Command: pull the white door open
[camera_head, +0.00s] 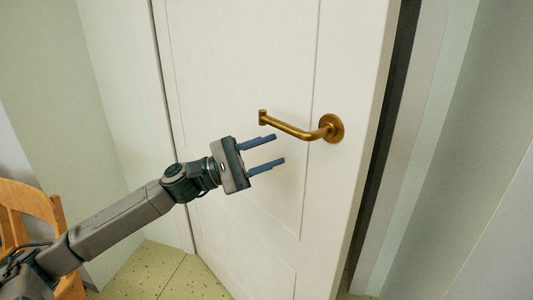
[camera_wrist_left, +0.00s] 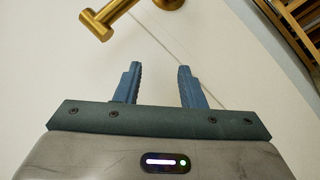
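The white door (camera_head: 240,75) stands ajar, with a dark gap along its right edge beside the frame. A brass lever handle (camera_head: 292,128) is mounted near that edge, its lever pointing left. My left gripper (camera_head: 279,149) is open and empty, its two blue fingers just below the lever. In the left wrist view the handle (camera_wrist_left: 97,25) is at the top, beyond the open fingers (camera_wrist_left: 157,72) and apart from them. My right gripper is not in view.
A wooden chair (camera_head: 38,204) stands at the lower left, behind my left arm. A wall (camera_head: 490,150) lies right of the door frame. Speckled floor tiles (camera_head: 165,275) show below the door. Wooden shelving (camera_wrist_left: 295,25) shows at the upper right of the left wrist view.

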